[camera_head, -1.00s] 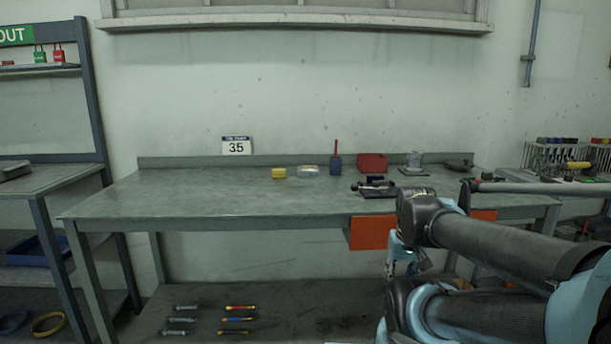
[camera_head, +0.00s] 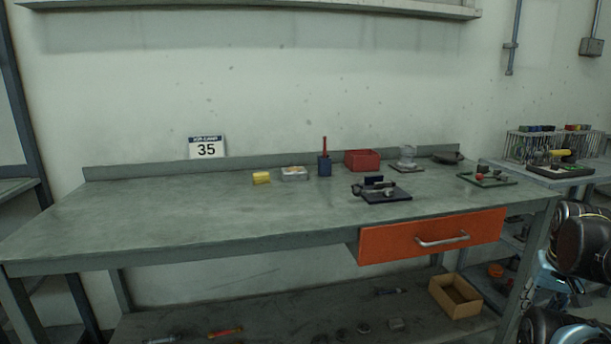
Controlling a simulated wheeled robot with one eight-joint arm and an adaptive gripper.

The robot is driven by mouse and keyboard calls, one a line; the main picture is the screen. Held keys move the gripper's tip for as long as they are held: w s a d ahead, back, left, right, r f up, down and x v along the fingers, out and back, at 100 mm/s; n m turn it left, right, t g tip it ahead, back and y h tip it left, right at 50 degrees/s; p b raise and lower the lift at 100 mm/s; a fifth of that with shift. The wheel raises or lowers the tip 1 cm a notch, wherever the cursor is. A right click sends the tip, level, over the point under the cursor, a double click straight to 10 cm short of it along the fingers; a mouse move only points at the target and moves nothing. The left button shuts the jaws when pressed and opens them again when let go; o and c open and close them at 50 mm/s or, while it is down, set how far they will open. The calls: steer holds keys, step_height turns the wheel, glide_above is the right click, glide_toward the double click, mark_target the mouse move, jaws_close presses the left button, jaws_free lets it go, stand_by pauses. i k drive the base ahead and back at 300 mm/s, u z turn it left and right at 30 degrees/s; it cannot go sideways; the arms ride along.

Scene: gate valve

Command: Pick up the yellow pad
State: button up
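The yellow pad (camera_head: 261,178) is a small yellow block lying on the green-grey workbench (camera_head: 170,210), toward its back edge and left of a clear box. Nothing covers it. Only parts of my arm show, at the right edge of the head view, far from the pad. My gripper cannot be made out there.
Right of the pad stand a clear box (camera_head: 294,173), a blue holder with a red handle (camera_head: 324,164), a red bin (camera_head: 362,160) and a dark plate with a device (camera_head: 386,194). An orange drawer (camera_head: 432,237) is under the bench. The bench's left half is clear.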

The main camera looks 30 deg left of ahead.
mark_target(261, 178)
steer(key=z, duration=0.2)
steer(key=k, duration=1.9)
steer(key=u, duration=1.15)
steer(key=i, duration=1)
steer(key=z, duration=0.05)
